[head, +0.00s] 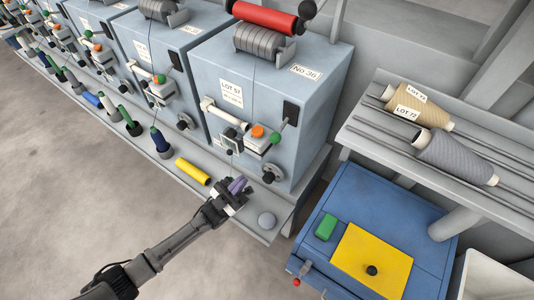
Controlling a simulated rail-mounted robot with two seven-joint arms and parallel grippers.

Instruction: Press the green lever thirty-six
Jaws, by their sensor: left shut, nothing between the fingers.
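The spinning unit with the plate "No 36" (305,72) is a blue-grey box in the middle of the head view. A green ball-ended lever (275,138) sticks out of its front, beside an orange button (258,131). My left gripper (240,186) is below and left of the green lever, over the ledge at the unit's foot. It is shut, empty and apart from the lever. A purple piece (237,184) shows right at the gripper; whether they touch I cannot tell. My right gripper is not in view.
Similar units run to the upper left. A blue cabinet (345,190) and a shelf with two yarn cones (455,157) stand at right.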

